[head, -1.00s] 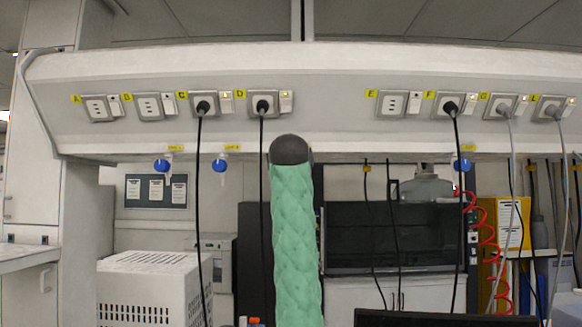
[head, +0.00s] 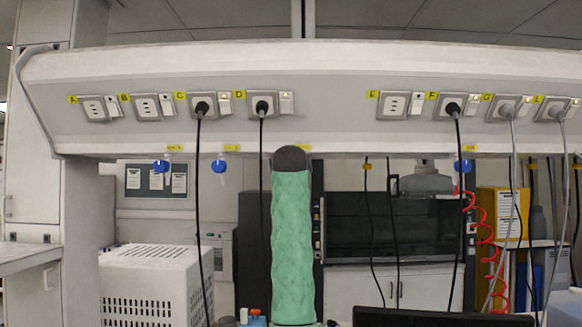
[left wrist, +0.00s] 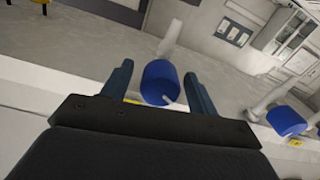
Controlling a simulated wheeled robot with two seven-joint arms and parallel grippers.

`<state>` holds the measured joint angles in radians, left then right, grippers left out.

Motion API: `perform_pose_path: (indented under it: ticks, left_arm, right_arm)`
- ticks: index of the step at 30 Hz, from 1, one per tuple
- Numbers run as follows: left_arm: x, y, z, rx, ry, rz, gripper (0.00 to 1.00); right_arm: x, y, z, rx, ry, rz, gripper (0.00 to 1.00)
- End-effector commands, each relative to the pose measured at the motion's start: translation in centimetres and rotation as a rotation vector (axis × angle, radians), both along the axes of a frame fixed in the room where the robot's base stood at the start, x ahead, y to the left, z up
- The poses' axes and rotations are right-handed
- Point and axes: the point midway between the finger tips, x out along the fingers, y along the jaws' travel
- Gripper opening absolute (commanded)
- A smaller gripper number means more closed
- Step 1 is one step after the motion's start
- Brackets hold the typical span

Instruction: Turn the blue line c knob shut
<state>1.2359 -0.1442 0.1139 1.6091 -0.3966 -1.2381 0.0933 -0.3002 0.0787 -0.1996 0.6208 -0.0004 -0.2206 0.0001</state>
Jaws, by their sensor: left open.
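In the left wrist view a blue knob (left wrist: 161,84) with a pale nozzle sits between the two dark fingers of my left gripper (left wrist: 157,69). The gripper is open, with a gap showing on each side of the knob. A yellow label partly shows behind the knob, too covered to read. In the head view a yellow label (head: 304,147) on the panel's lower edge sits right of two labelled blue knobs. The spot below it is hidden by a green upright form with a dark rounded top, and no gripper fingers show there. My right gripper is in neither view.
Other blue knobs hang under the panel (head: 330,142) in the head view: one at far left (head: 161,166), one beside it (head: 219,166), one at right (head: 461,166). Black cables (head: 199,220) hang from the sockets. A neighbouring blue knob (left wrist: 286,121) stands clear of my right-hand finger.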

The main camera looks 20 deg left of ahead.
Motion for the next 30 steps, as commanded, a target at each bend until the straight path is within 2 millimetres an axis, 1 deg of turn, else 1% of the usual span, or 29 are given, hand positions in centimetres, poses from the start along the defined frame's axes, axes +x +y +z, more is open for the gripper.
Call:
perform_pose_path:
  ticks: [1,5,6,8,14,20,30]
  left_arm:
    - [0.0,0.0,0.0,0.0,0.0,0.0,0.59]
    - [0.0,0.0,0.0,0.0,0.0,0.0,0.34]
    - [0.0,0.0,0.0,0.0,0.0,0.0,0.26]
    - [0.0,0.0,0.0,0.0,0.0,0.0,0.15]
    - [0.0,0.0,-0.1,0.009,0.002,0.0,0.15]
    - [0.0,0.1,-0.2,0.066,0.019,0.002,0.15]
    - [-0.1,0.2,-0.4,0.294,0.084,0.003,0.15]
  right_arm:
    - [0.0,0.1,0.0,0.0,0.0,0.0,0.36]
    - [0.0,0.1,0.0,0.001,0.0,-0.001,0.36]
    - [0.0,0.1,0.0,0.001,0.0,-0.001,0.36]
    - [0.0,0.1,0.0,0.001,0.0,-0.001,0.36]
    - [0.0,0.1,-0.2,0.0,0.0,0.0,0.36]
    - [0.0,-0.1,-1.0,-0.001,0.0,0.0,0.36]
    - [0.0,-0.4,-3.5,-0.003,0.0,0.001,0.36]
